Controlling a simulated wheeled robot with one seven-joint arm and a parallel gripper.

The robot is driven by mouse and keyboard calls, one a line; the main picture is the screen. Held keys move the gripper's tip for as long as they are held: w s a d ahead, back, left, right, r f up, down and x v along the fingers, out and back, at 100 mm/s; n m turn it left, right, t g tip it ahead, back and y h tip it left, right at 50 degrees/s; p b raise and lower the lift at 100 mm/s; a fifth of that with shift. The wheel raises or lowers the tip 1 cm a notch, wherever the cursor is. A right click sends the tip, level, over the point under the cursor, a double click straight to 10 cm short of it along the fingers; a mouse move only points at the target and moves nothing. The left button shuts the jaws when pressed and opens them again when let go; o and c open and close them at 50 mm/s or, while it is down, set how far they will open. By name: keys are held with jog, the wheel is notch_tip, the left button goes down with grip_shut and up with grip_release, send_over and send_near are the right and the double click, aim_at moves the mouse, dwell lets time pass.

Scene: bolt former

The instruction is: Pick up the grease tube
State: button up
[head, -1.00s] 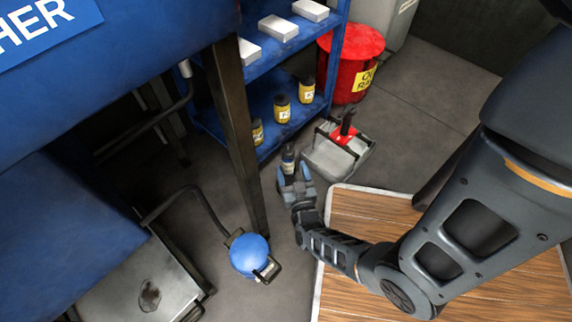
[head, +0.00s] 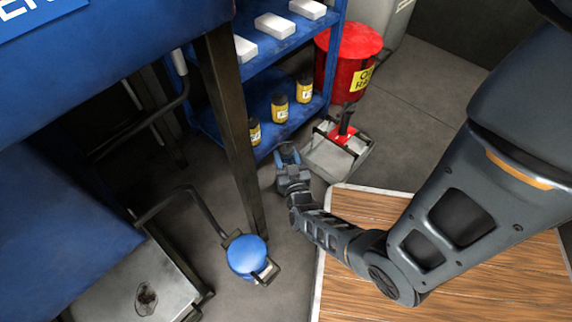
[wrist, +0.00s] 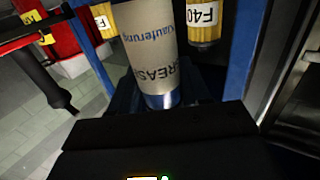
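The grease tube (wrist: 152,45) is a pale grey-white cylinder with "GREASE" printed on it and a blue band near its near end. In the wrist view it is close, directly in front of my gripper (wrist: 155,105). In the head view my gripper (head: 287,157), with blue fingertips, is low by the front of the blue shelf. Its fingers are apart there, around the place where the tube is. The tube is mostly hidden by the gripper in that view. Whether the fingers press on the tube cannot be told.
The blue shelf (head: 284,42) holds several yellow-labelled jars (head: 279,110) and white boxes (head: 275,26). A grey tray (head: 338,160) with a red-and-black tool (head: 345,130) is right of my gripper. A red bin (head: 347,60) stands behind. A table leg (head: 232,130) is at left.

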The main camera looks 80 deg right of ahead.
grip_shut()
jog(key=shift+r, duration=0.15)
notch_tip(320, 180, up, 18)
jog(key=p, duration=1)
jog(key=shift+o, duration=0.2)
grip_release()
grip_shut()
